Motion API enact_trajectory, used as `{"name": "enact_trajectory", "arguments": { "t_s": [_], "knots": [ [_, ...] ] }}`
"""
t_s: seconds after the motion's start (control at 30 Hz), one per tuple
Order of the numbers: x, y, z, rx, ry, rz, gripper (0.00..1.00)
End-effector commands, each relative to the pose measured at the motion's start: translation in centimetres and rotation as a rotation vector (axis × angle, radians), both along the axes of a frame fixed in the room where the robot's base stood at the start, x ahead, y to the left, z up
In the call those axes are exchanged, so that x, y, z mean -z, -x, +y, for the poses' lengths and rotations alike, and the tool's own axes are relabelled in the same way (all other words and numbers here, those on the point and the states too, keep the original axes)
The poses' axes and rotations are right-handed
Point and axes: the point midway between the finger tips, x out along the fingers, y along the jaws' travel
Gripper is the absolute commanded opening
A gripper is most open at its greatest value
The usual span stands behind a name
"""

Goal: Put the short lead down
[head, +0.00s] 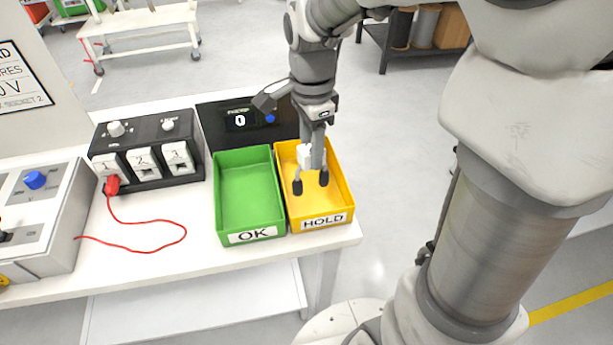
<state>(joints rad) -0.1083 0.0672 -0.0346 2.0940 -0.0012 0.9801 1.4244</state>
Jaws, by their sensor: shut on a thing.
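My gripper (311,183) points down over the yellow HOLD tray (320,222), with its dark fingertips inside the tray's outline. It is shut on the short lead, of which little can be made out. A small white piece (304,157) shows between the upper fingers; I cannot tell whether it is part of the lead. I cannot tell whether anything touches the tray floor. The green OK tray (250,190) stands directly left of the yellow tray and looks empty.
A red lead (150,250) lies on the white table (160,225), its red plug (112,185) at socket 1 of the black socket box (150,140). A grey box (45,215) with a blue knob stands at the left. A black display (240,122) reading 0 stands behind the trays.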

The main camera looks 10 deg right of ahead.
Motion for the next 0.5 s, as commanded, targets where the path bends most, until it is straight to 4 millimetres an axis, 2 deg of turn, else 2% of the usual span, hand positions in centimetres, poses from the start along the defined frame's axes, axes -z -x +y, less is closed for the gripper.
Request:
{"name": "enact_trajectory", "arguments": {
  "t_s": [0.1, 0.27, 0.37, 0.5],
  "knots": [
    [-0.4, 0.7, 0.2, 0.125, -0.002, -0.003, 0.00],
    [-0.7, 1.0, 0.3, 0.211, -0.003, 0.000, 0.00],
    [-0.2, 0.2, 0.0, 0.225, -0.003, 0.002, 0.00],
    [1.2, -2.0, -0.5, 0.225, -0.002, 0.004, 0.00]
  ]
}}
